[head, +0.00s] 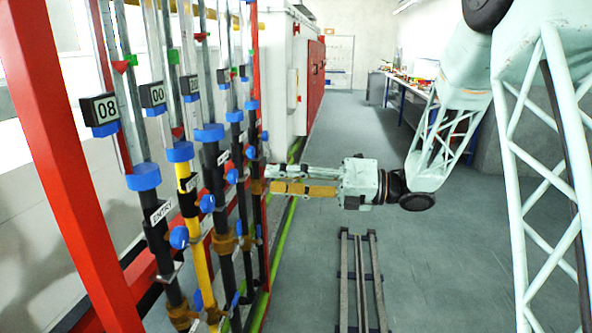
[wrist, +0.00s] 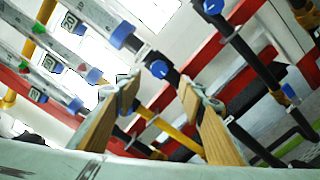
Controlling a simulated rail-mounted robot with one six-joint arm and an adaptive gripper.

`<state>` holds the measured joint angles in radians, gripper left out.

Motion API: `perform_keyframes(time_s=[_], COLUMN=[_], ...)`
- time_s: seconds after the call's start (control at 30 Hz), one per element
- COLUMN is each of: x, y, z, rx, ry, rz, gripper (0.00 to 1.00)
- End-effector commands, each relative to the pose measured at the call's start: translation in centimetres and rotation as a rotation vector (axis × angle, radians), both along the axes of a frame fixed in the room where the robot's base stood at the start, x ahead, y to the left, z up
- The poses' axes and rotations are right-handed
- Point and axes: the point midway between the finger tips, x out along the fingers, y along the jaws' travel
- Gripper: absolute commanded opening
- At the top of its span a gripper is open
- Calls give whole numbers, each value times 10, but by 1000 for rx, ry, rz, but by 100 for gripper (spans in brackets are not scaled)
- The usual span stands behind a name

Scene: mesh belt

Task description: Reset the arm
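My arm reaches in from the right in the head view, and my gripper (head: 268,179) points left at the far end of a rack of vertical pipes (head: 206,215). In the wrist view my gripper (wrist: 158,88) has its two wood-coloured fingers spread apart, with nothing held between them. A dark pipe with a blue knob (wrist: 159,69) shows beyond and between the fingertips. I cannot tell whether the fingers touch any pipe.
The pipes carry blue collars, blue knobs and number tags (head: 100,109). A red post (head: 68,170) stands at the left. A floor rail (head: 362,280) runs below my gripper. A workbench (head: 405,84) stands at the back right. The grey floor between is clear.

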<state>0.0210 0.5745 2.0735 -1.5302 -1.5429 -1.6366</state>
Motion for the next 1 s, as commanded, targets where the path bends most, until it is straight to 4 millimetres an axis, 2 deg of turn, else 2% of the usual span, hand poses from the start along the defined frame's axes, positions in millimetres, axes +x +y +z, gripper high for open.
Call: perform_keyframes(time_s=[0.17,0.47,0.77,1.0], x=[9,44,76,91], y=[-1,-15,-49,-87], z=[6,25,48,68], rx=[-26,-97,-136,-131], ry=[18,105,231,346], rz=[-50,-246,-490,-687], gripper=[37,37,37,37])
